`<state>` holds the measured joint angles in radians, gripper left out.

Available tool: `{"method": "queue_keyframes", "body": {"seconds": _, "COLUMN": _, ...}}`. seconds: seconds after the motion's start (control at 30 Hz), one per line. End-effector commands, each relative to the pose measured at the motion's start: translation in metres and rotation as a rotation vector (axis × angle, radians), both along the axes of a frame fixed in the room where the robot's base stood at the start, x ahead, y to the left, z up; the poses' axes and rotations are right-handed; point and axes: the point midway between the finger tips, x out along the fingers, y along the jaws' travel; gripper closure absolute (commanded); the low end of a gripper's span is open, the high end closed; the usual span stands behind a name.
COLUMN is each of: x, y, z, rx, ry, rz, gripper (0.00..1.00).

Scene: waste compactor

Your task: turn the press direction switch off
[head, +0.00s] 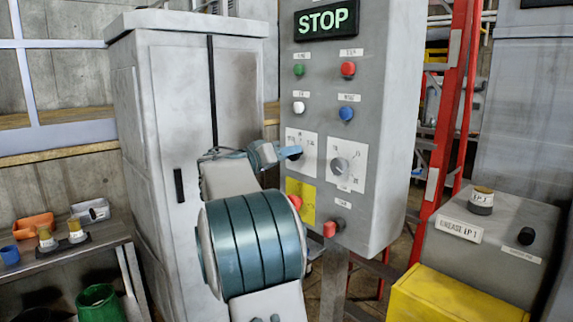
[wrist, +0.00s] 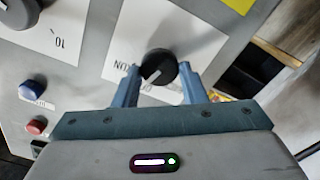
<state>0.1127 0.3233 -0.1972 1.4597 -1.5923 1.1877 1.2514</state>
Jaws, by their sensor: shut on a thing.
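The grey control panel (head: 380,110) has a black rotary switch (head: 294,153) on a white label plate at its left side. This looks like the press direction switch, though its name is not readable. In the wrist view the black knob (wrist: 158,66) sits between the two blue fingers of my gripper (wrist: 157,72). In the head view my gripper (head: 283,152) reaches the knob from the left and covers part of its plate. My gripper is shut on the knob. Its white mark points down-left in the wrist view, towards lettering like "RUN".
A grey dial knob (head: 340,165) is close to the right. Red push buttons (head: 331,228), a yellow plate (head: 307,204), a blue button (head: 347,113) and a lit STOP sign (head: 327,19) share the panel. A grey cabinet (head: 165,130) stands to the left.

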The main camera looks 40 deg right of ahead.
Motion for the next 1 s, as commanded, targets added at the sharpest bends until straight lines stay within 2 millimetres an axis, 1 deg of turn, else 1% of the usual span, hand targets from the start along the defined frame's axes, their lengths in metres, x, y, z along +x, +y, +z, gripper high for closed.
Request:
{"method": "queue_keyframes", "body": {"seconds": 0.03, "x": 0.0006, "y": 0.0008, "z": -0.0031, "rx": -0.002, "ry": 0.037, "rz": 0.001, "gripper": 0.85}}
{"method": "queue_keyframes", "body": {"seconds": 0.2, "x": 0.0009, "y": 0.0007, "z": -0.0022, "rx": -0.013, "ry": 0.159, "rz": 0.000, "gripper": 0.85}}
{"method": "queue_keyframes", "body": {"seconds": 0.4, "x": 0.0011, "y": 0.0005, "z": -0.0016, "rx": -0.020, "ry": 0.260, "rz": -0.001, "gripper": 0.85}}
{"method": "queue_keyframes", "body": {"seconds": 0.7, "x": 0.0012, "y": 0.0002, "z": -0.0012, "rx": -0.024, "ry": 0.326, "rz": -0.001, "gripper": 0.85}}
{"method": "queue_keyframes", "body": {"seconds": 1.0, "x": 0.0013, "y": 0.0002, "z": -0.0011, "rx": -0.025, "ry": 0.331, "rz": -0.001, "gripper": 0.85}}
